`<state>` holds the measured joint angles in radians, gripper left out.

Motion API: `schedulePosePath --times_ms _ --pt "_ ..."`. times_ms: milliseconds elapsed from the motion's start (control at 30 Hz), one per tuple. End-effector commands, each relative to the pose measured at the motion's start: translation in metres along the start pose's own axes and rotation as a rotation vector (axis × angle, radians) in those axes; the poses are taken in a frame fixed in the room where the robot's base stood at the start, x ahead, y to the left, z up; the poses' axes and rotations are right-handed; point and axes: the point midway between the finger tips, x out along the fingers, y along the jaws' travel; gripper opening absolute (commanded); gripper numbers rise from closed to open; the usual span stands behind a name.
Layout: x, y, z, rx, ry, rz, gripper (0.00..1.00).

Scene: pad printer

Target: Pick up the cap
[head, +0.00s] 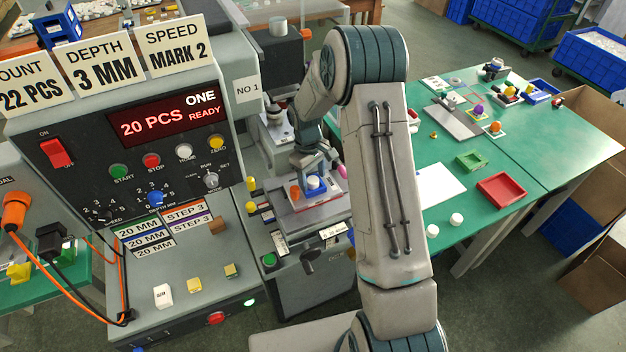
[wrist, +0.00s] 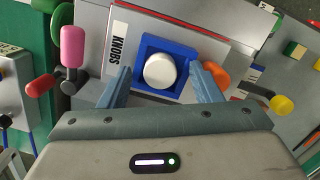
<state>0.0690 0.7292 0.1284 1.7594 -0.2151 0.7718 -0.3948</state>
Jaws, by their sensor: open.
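A round white cap (wrist: 160,70) sits in a square blue holder (wrist: 147,42) on a light plate labelled KNOBS (wrist: 119,48). In the head view the cap (head: 314,182) shows small in its blue holder, on the pad printer below my gripper (head: 313,166). In the wrist view my gripper (wrist: 162,76) is open. One finger is on the left and one on the right of the cap and holder, with nothing held between them. I cannot tell how far the fingertips are above the holder.
An orange piece (wrist: 215,73) is close beside the right finger. A pink knob (wrist: 73,46) and a red-tipped lever (wrist: 40,85) stand to the left. A yellow knob (wrist: 281,104) is at the right. Two more white caps (head: 432,231) (head: 456,219) lie on the green table (head: 505,150).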

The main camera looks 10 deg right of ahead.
Motion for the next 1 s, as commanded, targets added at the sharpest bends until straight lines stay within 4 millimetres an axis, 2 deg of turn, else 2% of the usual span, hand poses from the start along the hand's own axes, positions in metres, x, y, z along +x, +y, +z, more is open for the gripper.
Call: schedulePosePath --times_ms 167,200,367,467,500,767,1000 --pt "0.002 0.0 0.0 0.0 -0.001 0.0 0.58" --pt "0.002 0.0 0.0 0.0 -0.001 0.0 0.55" --pt "0.002 0.0 0.001 0.0 -0.001 0.0 0.11" --pt "0.002 0.001 0.001 0.002 -0.001 0.0 0.1" --pt "0.002 0.001 0.001 0.003 -0.001 0.0 0.07" --pt "0.001 0.002 0.002 0.004 -0.002 0.001 0.07" --pt "-0.016 0.001 0.002 0.002 0.002 0.002 0.07"
